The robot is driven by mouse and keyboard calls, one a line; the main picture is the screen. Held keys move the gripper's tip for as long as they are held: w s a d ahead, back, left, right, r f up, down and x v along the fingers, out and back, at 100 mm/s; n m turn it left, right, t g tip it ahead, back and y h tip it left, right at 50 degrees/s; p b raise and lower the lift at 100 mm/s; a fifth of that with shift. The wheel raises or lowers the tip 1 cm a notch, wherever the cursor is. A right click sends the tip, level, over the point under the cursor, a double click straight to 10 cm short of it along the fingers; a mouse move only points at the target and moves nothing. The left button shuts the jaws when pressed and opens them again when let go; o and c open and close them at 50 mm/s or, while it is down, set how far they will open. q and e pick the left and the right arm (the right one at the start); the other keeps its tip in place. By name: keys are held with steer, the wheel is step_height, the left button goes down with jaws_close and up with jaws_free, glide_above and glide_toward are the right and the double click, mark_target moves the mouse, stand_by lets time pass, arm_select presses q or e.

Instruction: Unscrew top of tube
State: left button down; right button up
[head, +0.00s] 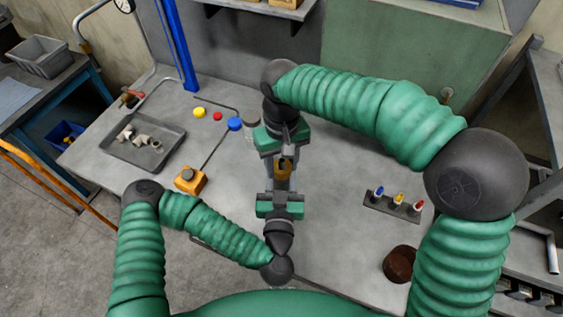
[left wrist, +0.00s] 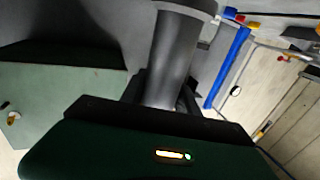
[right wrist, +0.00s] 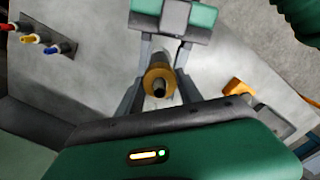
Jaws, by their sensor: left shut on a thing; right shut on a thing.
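The tube (head: 281,184) lies between my two grippers near the middle of the table in the head view. Its grey body (left wrist: 174,60) rises between the fingers in the left wrist view. Its brownish-yellow top (head: 283,168) faces my right gripper and shows as a ring with a dark tip in the right wrist view (right wrist: 158,76). My left gripper (head: 280,193) is shut on the grey body from the near side. My right gripper (head: 284,157) is shut on the top from the far side. The fingers partly hide the tube.
A grey tray (head: 112,148) with pale fittings stands at left, near an orange box (head: 190,180) with a dark knob. Yellow (head: 199,112), red (head: 217,116) and blue (head: 235,123) discs lie behind. A rack (head: 384,205) of small bottles and a brown bowl (head: 399,264) stand at right.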

jaws_close()
steer(key=shift+r, duration=0.2)
stand_by(0.3)
steer(key=shift+r, duration=0.95)
steer(key=shift+r, duration=0.1)
steer(key=shift+r, duration=1.95)
